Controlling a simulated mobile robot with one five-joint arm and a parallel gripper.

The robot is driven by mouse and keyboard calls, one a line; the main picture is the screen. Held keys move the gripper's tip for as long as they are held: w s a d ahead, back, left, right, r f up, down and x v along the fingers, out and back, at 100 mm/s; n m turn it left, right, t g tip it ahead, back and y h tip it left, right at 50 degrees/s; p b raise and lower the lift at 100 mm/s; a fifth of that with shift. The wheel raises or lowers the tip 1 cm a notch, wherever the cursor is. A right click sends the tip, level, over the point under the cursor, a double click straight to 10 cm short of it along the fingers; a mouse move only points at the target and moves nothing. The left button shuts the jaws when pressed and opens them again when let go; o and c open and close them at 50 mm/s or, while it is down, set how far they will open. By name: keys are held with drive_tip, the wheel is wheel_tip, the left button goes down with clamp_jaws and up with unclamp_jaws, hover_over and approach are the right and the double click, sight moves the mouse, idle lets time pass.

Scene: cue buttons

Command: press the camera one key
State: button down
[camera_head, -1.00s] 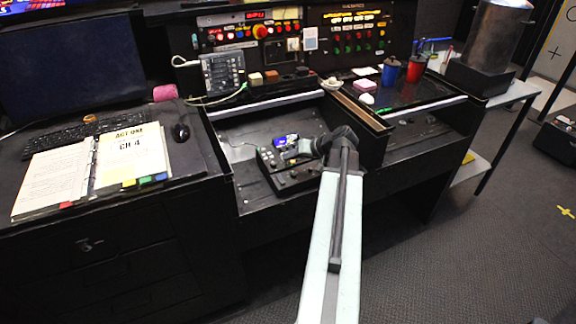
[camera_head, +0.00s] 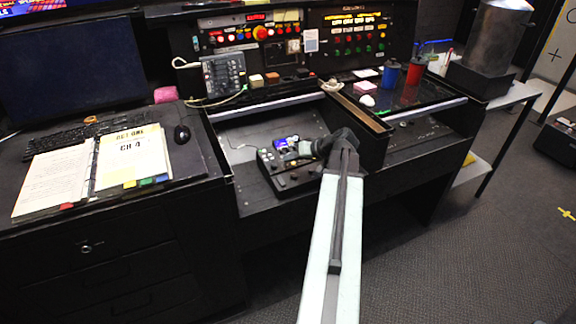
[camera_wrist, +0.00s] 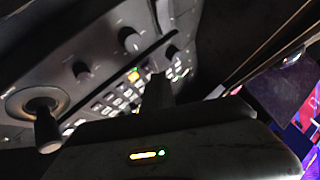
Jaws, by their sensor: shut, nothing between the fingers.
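A small black control box (camera_head: 282,178) with knobs, a joystick and a lit screen sits on the recessed desk shelf. The wrist view shows its panel (camera_wrist: 90,84) close up, with rows of small pale keys, one key lit yellow-orange (camera_wrist: 134,76), and a joystick (camera_wrist: 46,128) at left. I cannot read which key is camera one. My gripper (camera_wrist: 160,80) is shut and empty, its tip low over the panel beside the lit key and hiding some keys. In the head view my gripper (camera_head: 302,148) is at the box's right side. I cannot tell whether it touches a key.
An open binder (camera_head: 130,160) and a mouse (camera_head: 182,134) lie on the left desk. A black divider (camera_head: 362,118) stands right of the shelf. Red (camera_head: 415,71) and blue (camera_head: 391,73) cups stand at the back right. Bare shelf lies left of the box.

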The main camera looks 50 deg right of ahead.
sight(292, 171)
idle(0.7)
drive_tip(key=shift+f+b, duration=0.4)
drive_tip(key=shift+w+f+b, duration=0.1)
drive_tip(key=shift+f+b, duration=0.25)
idle(0.4)
drive_tip(key=shift+r, duration=0.15)
drive_tip(key=shift+r+p, duration=0.65)
drive_tip(key=shift+p, duration=0.1)
drive_tip(key=r+p, duration=0.3)
drive_tip(key=s+r+p, duration=0.1)
drive_tip(key=r+p, duration=0.1)
drive_tip(key=shift+a, duration=0.1)
idle(0.7)
